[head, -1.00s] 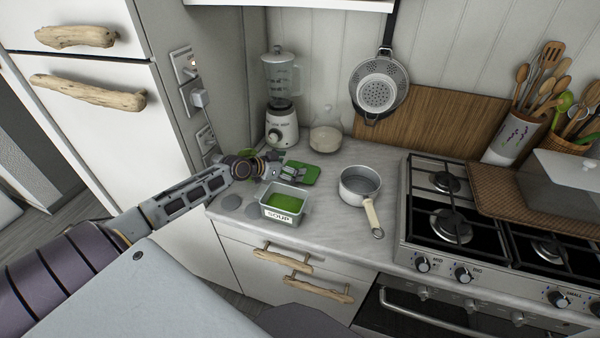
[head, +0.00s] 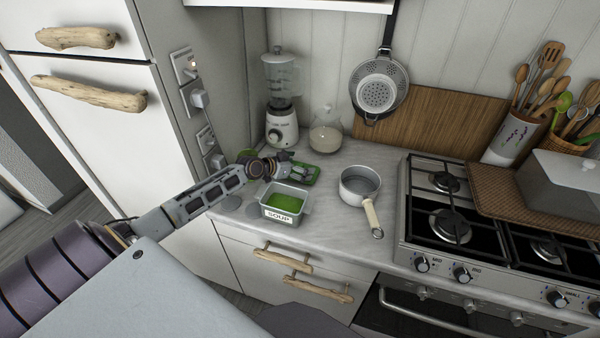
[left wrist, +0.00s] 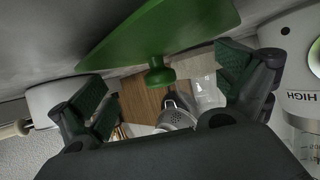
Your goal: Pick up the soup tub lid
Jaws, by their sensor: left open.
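The soup tub lid (head: 313,178) is a green plate on the counter behind the tub, partly hidden by my left gripper in the head view. In the left wrist view the lid (left wrist: 185,32) is close, with its green knob (left wrist: 158,75) between my fingers. My left gripper (head: 296,171) reaches in from the left, low over the lid. The left wrist view shows its fingers (left wrist: 163,82) open, apart on either side of the knob; I cannot tell whether they touch it. The grey soup tub (head: 285,206), labelled SOUP, stands open in front with green soup inside. My right gripper is not in view.
A blender (head: 281,105) and a glass jar (head: 326,131) stand behind the lid. A metal saucepan (head: 360,186) is to the right, then the gas stove (head: 445,210). Another green item (head: 245,156) shows partly behind my left wrist. Counter between tub and saucepan is clear.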

